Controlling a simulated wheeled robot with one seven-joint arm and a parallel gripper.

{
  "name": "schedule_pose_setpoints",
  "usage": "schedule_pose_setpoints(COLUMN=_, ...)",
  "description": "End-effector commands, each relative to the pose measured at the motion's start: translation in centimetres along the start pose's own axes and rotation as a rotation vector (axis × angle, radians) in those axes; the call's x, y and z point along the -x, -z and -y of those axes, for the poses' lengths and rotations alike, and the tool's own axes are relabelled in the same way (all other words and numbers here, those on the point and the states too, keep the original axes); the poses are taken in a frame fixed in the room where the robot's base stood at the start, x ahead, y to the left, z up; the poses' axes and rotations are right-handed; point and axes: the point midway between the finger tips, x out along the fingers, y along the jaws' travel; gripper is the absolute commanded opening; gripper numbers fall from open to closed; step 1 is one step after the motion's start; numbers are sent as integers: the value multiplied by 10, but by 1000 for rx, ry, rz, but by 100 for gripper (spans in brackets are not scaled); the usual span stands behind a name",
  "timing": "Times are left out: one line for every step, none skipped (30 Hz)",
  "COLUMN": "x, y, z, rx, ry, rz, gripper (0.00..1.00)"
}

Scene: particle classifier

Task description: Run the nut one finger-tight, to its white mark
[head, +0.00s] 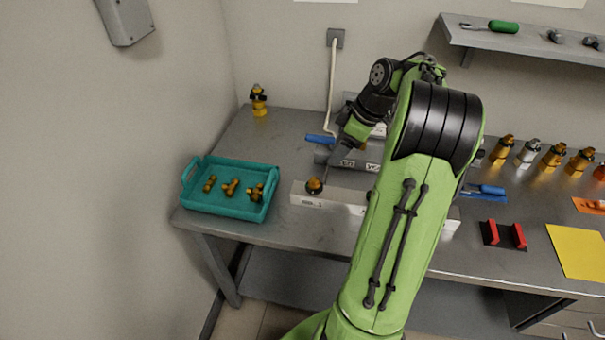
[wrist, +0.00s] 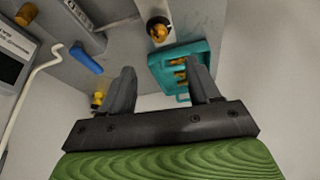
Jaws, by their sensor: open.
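Nut one appears to be the brass hex fitting (head: 314,185) at the left end of a pale rail (head: 309,200), by the printed 1. My arm hides much of the rail.
A teal tray (head: 223,207) with several brass fittings stands left of the rail. A grey labelled unit (head: 362,173) and a blue handle (head: 320,138) lie behind. A brass fitting (head: 259,100) stands at the back left. Red-ended holders (head: 519,236) and a yellow sheet (head: 578,251) lie right.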

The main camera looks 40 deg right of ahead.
Motion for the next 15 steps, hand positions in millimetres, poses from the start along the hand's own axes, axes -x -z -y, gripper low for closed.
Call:
schedule_pose_setpoints(x=-20, y=-1, z=2, rx=1, ry=7, rz=0, gripper=61)
schedule_pose_setpoints(x=-28, y=-1, z=2, rx=2, ry=7, rz=-1, gripper=61)
schedule_pose_setpoints(x=-38, y=-1, z=2, rx=2, ry=7, rz=0, gripper=61)
schedule_pose_setpoints(x=-46, y=-1, z=2, rx=1, ry=7, rz=0, gripper=61)
schedule_pose_setpoints(x=-54, y=-1, z=2, rx=1, ry=7, rz=0, gripper=61)
schedule_pose_setpoints(x=-64, y=-1, z=2, rx=2, ry=7, rz=0, gripper=61)
schedule_pose_setpoints(x=-71, y=-1, z=2, rx=1, ry=7, rz=1, gripper=61)
schedule_pose_setpoints(x=-79, y=-1, z=2, rx=1, ry=6, rz=0, gripper=61)
schedule_pose_setpoints(x=-89, y=-1, z=2, rx=1, ry=6, rz=1, gripper=61)
schedule_pose_setpoints(x=-96, y=-1, z=2, rx=0, ry=7, rz=1, gripper=61)
schedule_pose_setpoints(x=-103, y=-1, z=2, rx=1, ry=6, rz=0, gripper=61)
schedule_pose_setpoints(x=-111, y=-1, z=2, rx=1, ry=6, rz=1, gripper=61)
schedule_pose_setpoints(x=-116, y=-1, z=2, rx=1, ry=5, rz=1, gripper=61)
schedule_pose_setpoints(x=-121, y=-1, z=2, rx=0, ry=5, rz=1, gripper=61)
schedule_pose_setpoints(x=-126, y=-1, z=2, rx=-1, ry=5, rz=1, gripper=61)
